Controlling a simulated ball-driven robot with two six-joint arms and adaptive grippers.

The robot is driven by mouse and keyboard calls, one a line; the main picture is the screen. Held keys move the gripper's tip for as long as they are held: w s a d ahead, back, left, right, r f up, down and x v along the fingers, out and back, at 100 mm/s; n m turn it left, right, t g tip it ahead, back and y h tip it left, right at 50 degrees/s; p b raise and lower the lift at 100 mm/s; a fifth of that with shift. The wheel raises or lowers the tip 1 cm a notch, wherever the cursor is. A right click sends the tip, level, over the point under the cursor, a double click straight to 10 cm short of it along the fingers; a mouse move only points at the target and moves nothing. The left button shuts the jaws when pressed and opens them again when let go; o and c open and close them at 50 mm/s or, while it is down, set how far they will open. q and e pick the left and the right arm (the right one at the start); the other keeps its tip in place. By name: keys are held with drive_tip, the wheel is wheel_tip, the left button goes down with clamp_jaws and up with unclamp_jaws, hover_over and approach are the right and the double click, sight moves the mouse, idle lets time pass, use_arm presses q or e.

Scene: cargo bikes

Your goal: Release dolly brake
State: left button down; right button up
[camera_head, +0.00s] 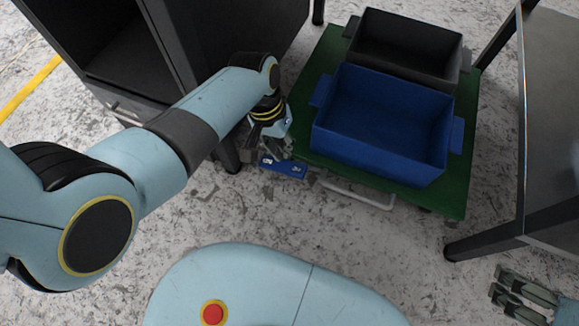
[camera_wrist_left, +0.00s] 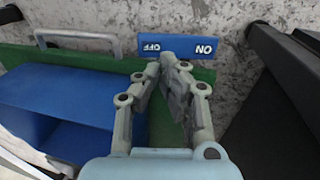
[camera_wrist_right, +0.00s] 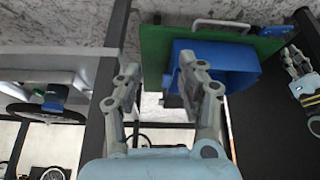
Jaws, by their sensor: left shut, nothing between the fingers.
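The brake pedal is a flat blue plate (camera_head: 283,168) at the near left corner of the green dolly (camera_head: 456,206). In the left wrist view the pedal (camera_wrist_left: 178,47) carries the words OFF and ON. My left gripper (camera_head: 272,152) is shut and empty, right at the pedal. In the left wrist view its fingertips (camera_wrist_left: 164,62) lie by the pedal's edge near the OFF word; whether they touch cannot be told. My right gripper (camera_head: 508,292) is open and empty at the lower right, away from the dolly; it also shows in the right wrist view (camera_wrist_right: 160,62).
A blue crate (camera_head: 375,168) and a dark grey crate (camera_head: 408,22) stand on the dolly. A metal handle (camera_head: 358,194) sticks out at its near edge. A dark cabinet (camera_head: 222,50) is close on the left, a dark table (camera_head: 552,110) on the right. Bare floor lies in front.

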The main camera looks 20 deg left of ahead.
sight(291, 170)
use_arm(q)
drive_tip(key=b+x, duration=0.2)
drive_tip(key=x, duration=0.1)
drive_tip(key=shift+f, duration=0.2)
drive_tip(key=shift+d+f+b, duration=0.2)
drive_tip(key=shift+f+b, duration=0.4)
drive_tip(key=shift+f, duration=0.1)
drive_tip(key=shift+d+f+b, duration=0.15)
drive_tip(key=shift+f+b, duration=0.35)
drive_tip(key=shift+f, duration=0.1)
use_arm(e)
wheel_tip(291, 170, down, 6)
drive_tip(key=t, duration=0.5)
use_arm(q)
drive_tip(key=shift+d+f+b, duration=0.15)
drive_tip(key=shift+f+b, duration=0.4)
drive_tip(key=shift+f, duration=0.2)
use_arm(e)
drive_tip(key=w+r+t, duration=0.1)
drive_tip(key=r+t, duration=0.1)
drive_tip(key=w+a+r+t, duration=0.1)
drive_tip(key=shift+w+r+n+t+y, duration=0.3)
drive_tip(key=shift+r+y, duration=0.1)
use_arm(q)
drive_tip(key=shift+w, duration=0.1)
